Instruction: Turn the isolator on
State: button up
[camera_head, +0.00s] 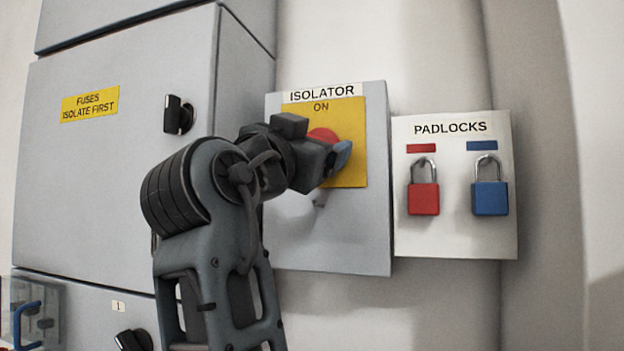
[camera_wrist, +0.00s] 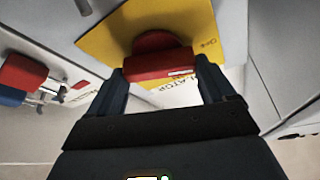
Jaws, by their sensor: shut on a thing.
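The isolator (camera_head: 378,225) is a grey box with a yellow plate (camera_head: 352,118) marked ON at its top. Its red rotary handle (camera_head: 323,134) is mostly hidden behind my gripper (camera_head: 335,158) in the head view. In the wrist view, the red handle (camera_wrist: 160,63) lies between the two fingers of my gripper (camera_wrist: 163,78), which are shut on its sides. A white mark shows on the handle's right part there. Small lettering at the plate's right edge is hard to read. I cannot tell which position the handle points to.
A white PADLOCKS board (camera_head: 450,230) on the right holds a red padlock (camera_head: 423,198) and a blue padlock (camera_head: 490,198). A grey fuse cabinet (camera_head: 120,170) with a black handle (camera_head: 178,115) stands left, close to my arm.

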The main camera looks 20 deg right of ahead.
jog(key=shift+m+g+y+b, duration=0.15)
jog(key=shift+m+g+b, duration=1.05)
jog(key=shift+m, duration=1.5)
jog(key=shift+m+g+y+b, duration=0.1)
jog(key=shift+m+g+b, duration=1.1)
jog(key=shift+m, duration=1.5)
jog(key=shift+m+g+y+b, duration=0.15)
jog(key=shift+m+g+b, duration=0.65)
jog(key=shift+m+b, duration=1.35)
jog(key=shift+m+p, duration=0.55)
jog(key=shift+m, duration=0.2)
jog(key=o, duration=0.9)
jog(key=shift+a, duration=0.1)
jog(key=shift+v, duration=3.8)
jog(key=shift+r, duration=0.1)
jog(key=shift+s, duration=0.1)
